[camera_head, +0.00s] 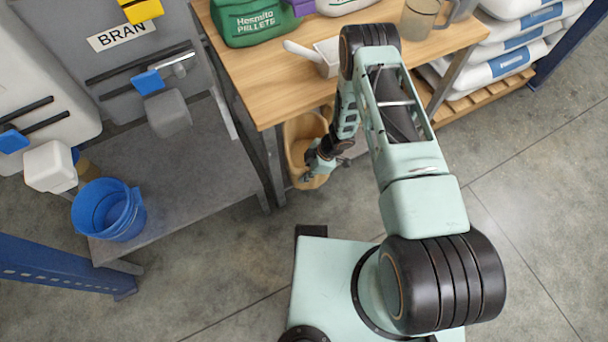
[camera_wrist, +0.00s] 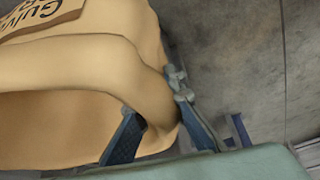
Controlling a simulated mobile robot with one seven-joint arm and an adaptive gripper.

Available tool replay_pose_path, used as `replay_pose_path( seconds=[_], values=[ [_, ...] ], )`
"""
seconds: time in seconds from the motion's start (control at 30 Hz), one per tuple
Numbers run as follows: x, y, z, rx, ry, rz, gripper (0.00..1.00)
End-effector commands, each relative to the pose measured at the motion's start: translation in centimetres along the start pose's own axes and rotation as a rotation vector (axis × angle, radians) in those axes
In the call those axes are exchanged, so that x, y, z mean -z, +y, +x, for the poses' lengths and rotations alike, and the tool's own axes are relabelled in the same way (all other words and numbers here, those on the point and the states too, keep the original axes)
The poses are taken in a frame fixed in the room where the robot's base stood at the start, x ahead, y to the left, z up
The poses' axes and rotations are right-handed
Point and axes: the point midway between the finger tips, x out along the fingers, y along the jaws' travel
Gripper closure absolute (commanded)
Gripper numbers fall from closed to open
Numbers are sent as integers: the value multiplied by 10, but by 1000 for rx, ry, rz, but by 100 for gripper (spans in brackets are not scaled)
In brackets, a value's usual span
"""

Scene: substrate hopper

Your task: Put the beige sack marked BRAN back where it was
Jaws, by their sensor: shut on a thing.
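A beige sack (camera_head: 296,142) is low beside the front edge of the wooden table in the head view, partly hidden by the tabletop and my arm. My gripper (camera_head: 314,172) is at its near side. In the wrist view the sack (camera_wrist: 75,65) fills the upper left, with a patch of dark lettering only partly in frame, so I cannot read BRAN on it. My gripper (camera_wrist: 153,98) is shut on a rounded fold of the sack, with one finger on each side. Whether the sack touches the floor cannot be told.
The wooden table (camera_head: 270,98) holds a green pellets sack (camera_head: 247,22), a white scoop container (camera_head: 326,56) and a clear jug (camera_head: 420,18). A grey hopper bears a BRAN sign (camera_head: 121,33). A blue bucket (camera_head: 108,209) stands on the grey platform (camera_head: 190,180). White sacks (camera_head: 520,45) lie on a pallet at right.

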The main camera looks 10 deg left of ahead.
Motion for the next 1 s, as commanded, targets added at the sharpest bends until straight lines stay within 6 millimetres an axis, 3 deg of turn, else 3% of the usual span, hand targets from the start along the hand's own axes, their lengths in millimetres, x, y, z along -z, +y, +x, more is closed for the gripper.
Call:
replay_pose_path(
  seconds=[0.03, 0.07, 0.2, 0.57, 1.0],
  values=[
    [-1, 0, 3, 0, 0, -1, 100],
    [-1, 0, 1, 0, 0, 0, 87],
    [0, 0, 1, 0, 0, 0, 73],
    [1, 0, -3, 0, 0, 0, 73],
    [2, 1, -91, -1, -1, -2, 73]
  ],
)
